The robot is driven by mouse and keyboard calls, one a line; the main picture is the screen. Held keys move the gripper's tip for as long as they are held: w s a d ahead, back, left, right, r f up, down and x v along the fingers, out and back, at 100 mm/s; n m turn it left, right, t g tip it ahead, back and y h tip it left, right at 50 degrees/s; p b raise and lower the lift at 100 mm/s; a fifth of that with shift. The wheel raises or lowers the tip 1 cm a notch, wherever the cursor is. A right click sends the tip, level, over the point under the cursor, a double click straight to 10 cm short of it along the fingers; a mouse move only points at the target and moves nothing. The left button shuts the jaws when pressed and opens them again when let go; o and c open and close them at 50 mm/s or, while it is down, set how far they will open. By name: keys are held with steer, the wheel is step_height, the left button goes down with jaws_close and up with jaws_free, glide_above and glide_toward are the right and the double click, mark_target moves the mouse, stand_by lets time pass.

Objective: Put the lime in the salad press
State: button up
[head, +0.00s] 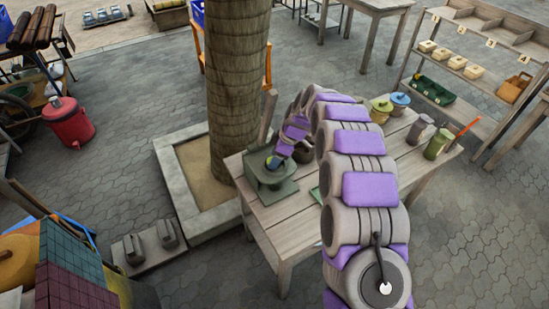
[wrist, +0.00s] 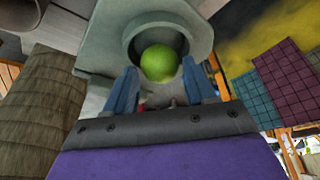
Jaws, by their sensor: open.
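The salad press (head: 270,184) is a grey-green, square-based piece with a round opening, standing at the left end of the wooden table (head: 300,214). In the wrist view, the press (wrist: 195,22) fills the top middle, with its round mouth toward me. The green lime (wrist: 159,62) sits at that mouth, partly inside its rim. My gripper (wrist: 159,70) is open, its two blue fingers on either side of the lime with gaps visible. In the head view, my gripper (head: 273,162) is low over the press and the lime there is mostly hidden.
A tree trunk (head: 237,85) in a stone planter stands close behind the press. Pots with yellow and blue lids (head: 399,103) and green cups (head: 437,144) stand on the table's right part. A shelf (head: 470,75) is at the far right.

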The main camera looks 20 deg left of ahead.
steer(key=s+p+v, duration=0.1)
steer(key=p+v, duration=0.1)
steer(key=v, duration=0.9)
steer(key=s+d+r+m+h, duration=0.1)
steer(key=s+d+r+m, duration=0.4)
steer(key=s+d+r, duration=0.3)
steer(key=s+d+m+h, duration=0.1)
steer(key=s+d+m, duration=0.4)
steer(key=s+d, duration=0.3)
steer(key=s+d+r+m+h, duration=0.1)
steer(key=s+d+m, duration=0.4)
steer(key=s, duration=0.9)
steer(key=s+d+m+g+h, duration=0.1)
steer(key=s+d+m, duration=0.3)
steer(key=s+d, duration=0.7)
steer(key=shift+s+r+m, duration=0.25)
steer(key=shift+s+m, duration=0.15)
steer(key=shift+s, duration=0.2)
